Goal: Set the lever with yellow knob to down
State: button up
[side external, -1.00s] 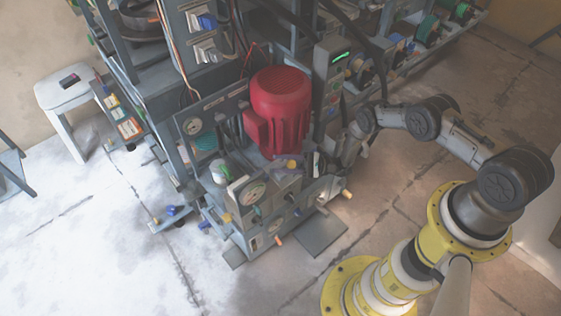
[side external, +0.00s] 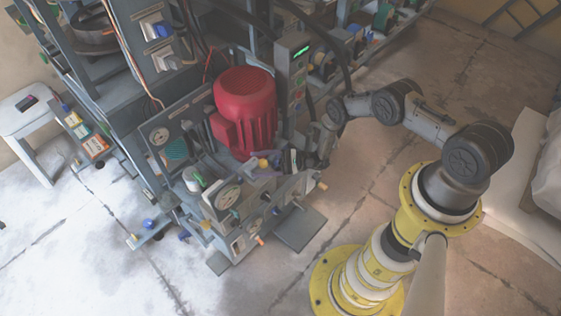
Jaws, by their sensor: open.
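A small yellow knob (side external: 263,163) shows just below the red motor, on top of the grey machine front. Its lever shaft is too small and cluttered to make out, so I cannot tell its position. My gripper (side external: 291,160) is right of the yellow knob, low beside the motor and close to the panel. It is open, and its fingers are small and partly lost among the machine parts. I see no contact with the knob.
The red motor (side external: 245,105) stands just behind the knob. A white gauge (side external: 228,196) and several small coloured knobs sit on the machine front. A control box with a green display (side external: 296,65) rises behind my gripper. The floor in front is mostly clear.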

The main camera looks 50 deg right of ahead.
jog(key=v, duration=1.1)
jog(key=shift+s+d, duration=0.2)
jog(key=shift+d, duration=0.15)
